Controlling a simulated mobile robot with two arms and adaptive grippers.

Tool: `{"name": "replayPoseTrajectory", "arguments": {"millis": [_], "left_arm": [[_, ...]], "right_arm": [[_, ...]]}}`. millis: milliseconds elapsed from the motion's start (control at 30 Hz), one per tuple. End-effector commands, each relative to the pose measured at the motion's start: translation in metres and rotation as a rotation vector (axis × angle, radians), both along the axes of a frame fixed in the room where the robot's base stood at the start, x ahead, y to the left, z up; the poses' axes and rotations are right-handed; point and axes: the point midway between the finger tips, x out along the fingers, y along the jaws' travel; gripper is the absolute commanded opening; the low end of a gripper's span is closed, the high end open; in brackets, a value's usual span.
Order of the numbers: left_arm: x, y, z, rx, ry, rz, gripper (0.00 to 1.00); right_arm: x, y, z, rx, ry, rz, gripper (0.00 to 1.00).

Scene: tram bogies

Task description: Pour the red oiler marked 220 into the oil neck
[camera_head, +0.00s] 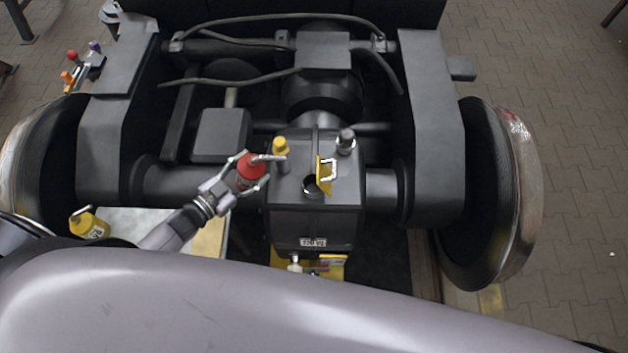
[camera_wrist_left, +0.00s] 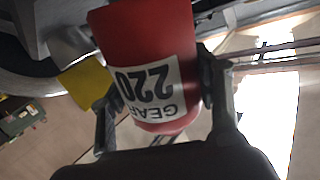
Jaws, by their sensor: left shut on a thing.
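The red oiler (camera_head: 249,168) is held by my left gripper (camera_head: 247,171), beside the left edge of the dark gearbox (camera_head: 315,218). Its spout points right, near a yellow-capped fitting. In the left wrist view the red oiler (camera_wrist_left: 147,50) shows a white label reading GEAR 220, upside down in the picture, between the fingers of my left gripper (camera_wrist_left: 163,100). The oil neck (camera_head: 312,187) is a round dark opening on top of the gearbox, with its yellow lid (camera_head: 325,176) standing up beside it. The spout is apart from the neck, to its left. My right gripper is not in view.
The yellow-capped fitting (camera_head: 281,148) and a silver-topped fitting (camera_head: 346,142) stand on the gearbox. A yellow oiler (camera_head: 88,223) stands at the lower left. Wheels and dark frame beams flank the gearbox. My pale body covers the bottom of the head view.

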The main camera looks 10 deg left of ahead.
Motion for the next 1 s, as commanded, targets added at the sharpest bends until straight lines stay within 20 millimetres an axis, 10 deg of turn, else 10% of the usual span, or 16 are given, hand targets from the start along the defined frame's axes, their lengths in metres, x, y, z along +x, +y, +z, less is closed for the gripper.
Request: {"name": "replayPoseTrajectory", "arguments": {"millis": [1000], "left_arm": [[0.002,-0.005,0.004,0.109,0.015,-0.002,0.13]], "right_arm": [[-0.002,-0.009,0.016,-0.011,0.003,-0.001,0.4]]}}
